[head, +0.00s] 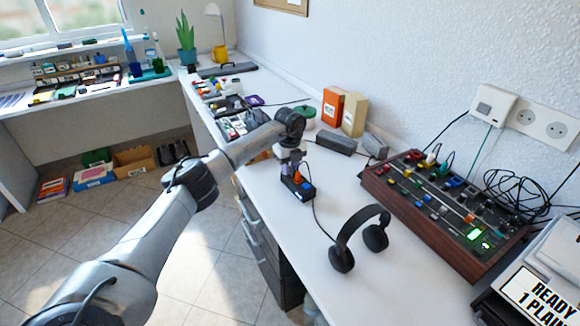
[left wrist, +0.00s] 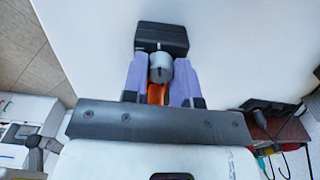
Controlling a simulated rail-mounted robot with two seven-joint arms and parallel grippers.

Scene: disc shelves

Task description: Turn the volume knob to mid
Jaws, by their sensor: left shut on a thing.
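A small black box (head: 299,190) stands on the white desk, with a cable running from it toward the black headphones (head: 362,238). In the left wrist view the box (left wrist: 161,37) is at the top, and a silver round knob (left wrist: 160,68) with a dark mark sits between my fingers. My left gripper (head: 290,172) is at the box in the head view. Its two purple fingers (left wrist: 160,80) are shut on the knob, one on each side. An orange part (left wrist: 155,94) shows below the knob. The knob's scale cannot be read. My right gripper is not in view.
A wood-sided mixer (head: 445,210) with many knobs lies to the right. Orange (head: 332,108) and tan boxes and grey blocks (head: 337,142) stand behind. Several small items lie further back along the desk.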

